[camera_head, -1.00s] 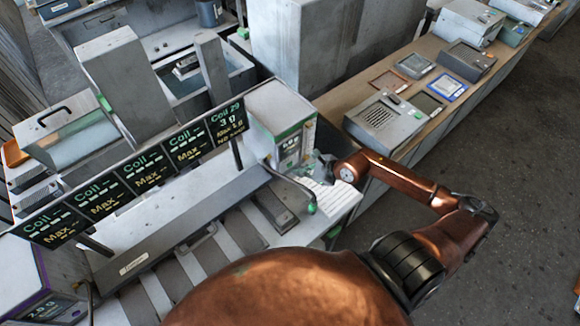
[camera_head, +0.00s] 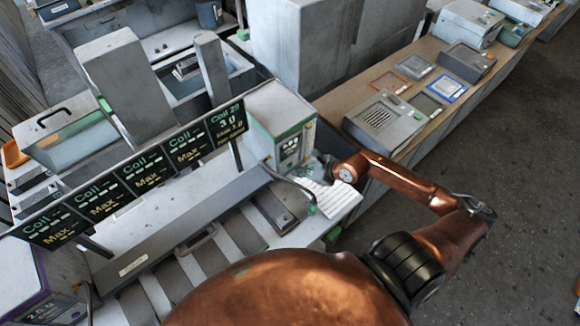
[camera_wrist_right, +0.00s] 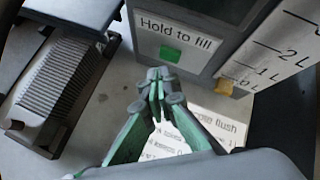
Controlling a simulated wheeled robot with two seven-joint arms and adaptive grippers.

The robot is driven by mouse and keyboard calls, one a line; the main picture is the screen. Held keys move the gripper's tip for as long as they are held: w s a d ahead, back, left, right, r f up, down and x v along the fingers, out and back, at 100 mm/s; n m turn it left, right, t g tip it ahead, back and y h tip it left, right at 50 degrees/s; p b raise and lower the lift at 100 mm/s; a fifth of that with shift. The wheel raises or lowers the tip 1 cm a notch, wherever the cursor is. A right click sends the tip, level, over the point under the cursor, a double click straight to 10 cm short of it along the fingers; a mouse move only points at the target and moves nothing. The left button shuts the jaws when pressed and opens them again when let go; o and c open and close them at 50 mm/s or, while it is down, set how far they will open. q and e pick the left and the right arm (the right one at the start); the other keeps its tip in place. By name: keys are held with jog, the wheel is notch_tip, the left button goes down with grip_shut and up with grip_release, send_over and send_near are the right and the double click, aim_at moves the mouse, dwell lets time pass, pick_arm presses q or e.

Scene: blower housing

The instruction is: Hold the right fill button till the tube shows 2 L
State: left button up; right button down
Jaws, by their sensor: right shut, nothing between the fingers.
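The green fill button (camera_wrist_right: 170,54) sits under a "Hold to fill" label on the grey front of a machine in the right wrist view. My right gripper (camera_wrist_right: 158,84) is shut and empty, its fingertips just below the button in the picture; I cannot tell if they touch it. The tube scale (camera_wrist_right: 268,62), with 2 L, 1 L and 0 L marks, is at the upper right; its fill level cannot be made out. In the head view, my right gripper (camera_head: 326,176) is small beside the green-trimmed machine (camera_head: 285,125). My left gripper is out of view.
A ribbed grey block (camera_wrist_right: 60,85) lies left of my fingers. A row of Coil display panels (camera_head: 140,170) stands above the bench. A wooden counter (camera_head: 400,65) holds devices and trays behind my arm.

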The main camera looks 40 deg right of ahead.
jog(key=shift+w, duration=0.15)
dwell(0.4)
jog(key=shift+w, duration=0.3)
jog(key=shift+w+b, duration=0.3)
jog(key=shift+w, duration=0.05)
dwell(0.6)
dwell(4.3)
jog(key=shift+s+p, duration=0.3)
jog(key=shift+s, duration=0.5)
jog(key=shift+s+d+p, duration=0.2)
jog(key=shift+s+p, duration=0.65)
jog(key=shift+s, duration=1.65)
